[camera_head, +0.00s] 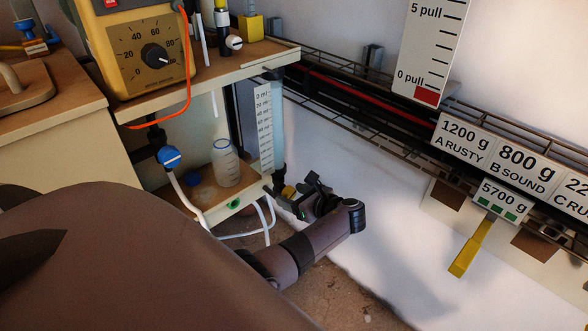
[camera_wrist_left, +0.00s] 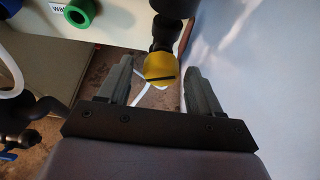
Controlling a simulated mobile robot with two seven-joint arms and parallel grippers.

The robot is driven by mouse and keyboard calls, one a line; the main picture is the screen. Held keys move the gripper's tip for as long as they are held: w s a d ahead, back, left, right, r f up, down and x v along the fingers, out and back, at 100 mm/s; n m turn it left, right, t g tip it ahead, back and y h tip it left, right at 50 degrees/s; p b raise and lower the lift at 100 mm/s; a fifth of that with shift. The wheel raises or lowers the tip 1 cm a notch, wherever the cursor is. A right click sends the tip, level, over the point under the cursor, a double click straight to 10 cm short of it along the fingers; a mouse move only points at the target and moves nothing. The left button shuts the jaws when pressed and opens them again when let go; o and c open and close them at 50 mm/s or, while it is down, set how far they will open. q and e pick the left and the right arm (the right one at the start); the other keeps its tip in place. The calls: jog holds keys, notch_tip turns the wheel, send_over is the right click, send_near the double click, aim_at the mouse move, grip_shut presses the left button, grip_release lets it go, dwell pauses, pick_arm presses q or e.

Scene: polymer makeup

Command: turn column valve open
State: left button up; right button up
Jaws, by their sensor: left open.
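The column (camera_head: 278,130) is a clear upright tube beside a white scale marked in ml. Its valve shows as a small yellow knob (camera_head: 288,192) at the lower end, partly hidden by my gripper. In the left wrist view the yellow valve knob (camera_wrist_left: 160,67) hangs under a black fitting, with a dark line across its face. My left gripper (camera_head: 302,191) is at the valve. In the left wrist view its two grey fingers (camera_wrist_left: 157,75) are open, one on each side of the knob, with gaps visible. My right gripper is not in view.
A clear bottle (camera_head: 225,163) stands on the lower shelf left of the column. A blue knob (camera_head: 169,157), white tubing (camera_head: 262,226) and a green ring (camera_wrist_left: 80,12) are close by. A rail (camera_head: 370,110) and a yellow lever (camera_head: 470,248) are to the right.

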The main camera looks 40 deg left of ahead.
pick_arm(q)
jog(key=shift+a+f, duration=0.1)
jog(key=shift+a, duration=0.15)
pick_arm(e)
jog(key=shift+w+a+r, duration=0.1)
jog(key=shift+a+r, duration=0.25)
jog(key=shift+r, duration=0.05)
pick_arm(q)
jog(key=c, duration=1)
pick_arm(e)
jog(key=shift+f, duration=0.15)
